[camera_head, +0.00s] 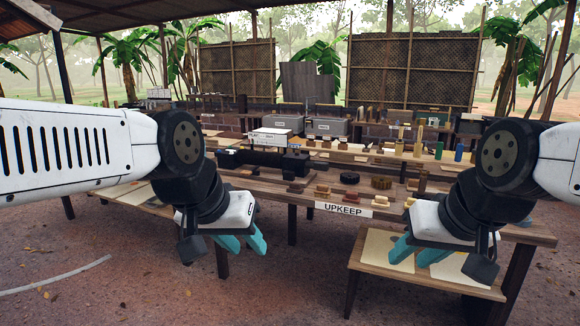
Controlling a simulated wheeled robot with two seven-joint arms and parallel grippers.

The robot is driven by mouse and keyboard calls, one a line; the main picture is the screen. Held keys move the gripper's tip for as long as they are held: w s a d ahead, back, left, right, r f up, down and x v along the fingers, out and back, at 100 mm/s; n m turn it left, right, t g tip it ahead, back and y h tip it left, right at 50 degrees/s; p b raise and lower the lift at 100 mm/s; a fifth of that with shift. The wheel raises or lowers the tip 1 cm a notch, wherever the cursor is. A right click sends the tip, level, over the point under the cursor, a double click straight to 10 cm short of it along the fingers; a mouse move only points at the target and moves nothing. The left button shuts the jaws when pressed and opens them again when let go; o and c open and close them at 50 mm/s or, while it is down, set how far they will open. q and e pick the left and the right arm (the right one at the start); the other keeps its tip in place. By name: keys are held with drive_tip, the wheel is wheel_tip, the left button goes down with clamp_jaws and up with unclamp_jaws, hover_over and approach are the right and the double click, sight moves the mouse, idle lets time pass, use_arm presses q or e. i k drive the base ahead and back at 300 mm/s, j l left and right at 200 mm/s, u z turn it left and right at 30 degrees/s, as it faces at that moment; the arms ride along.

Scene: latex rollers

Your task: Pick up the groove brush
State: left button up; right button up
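Several small brush-like blocks (323,191) with pale and dark parts lie on the wooden table (270,184) behind the "UPKEEP" label (344,210). They are too small for me to tell which one is the groove brush. My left gripper (243,242) hangs in front of the table's left part, its teal fingers apart and empty. My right gripper (417,252) hangs before the table's right part, over the low side bench, its teal fingers apart and empty. Neither gripper touches any of the brush-like blocks.
The low bench (424,281) at the right holds pale sheets (388,249). Round dark discs (381,182) and dark blocks (296,165) sit on the table. Grey bins (327,126) and upright handled tools (400,140) stand behind.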

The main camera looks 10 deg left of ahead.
sight(321, 191)
drive_tip(key=i+j, duration=0.2)
drive_tip(key=i, duration=0.45)
drive_tip(key=i+j, duration=0.15)
drive_tip(key=i, duration=0.5)
drive_tip(key=i+j, duration=0.2)
drive_tip(key=i, duration=0.5)
drive_tip(key=i+j, duration=0.15)
drive_tip(key=i, duration=0.5)
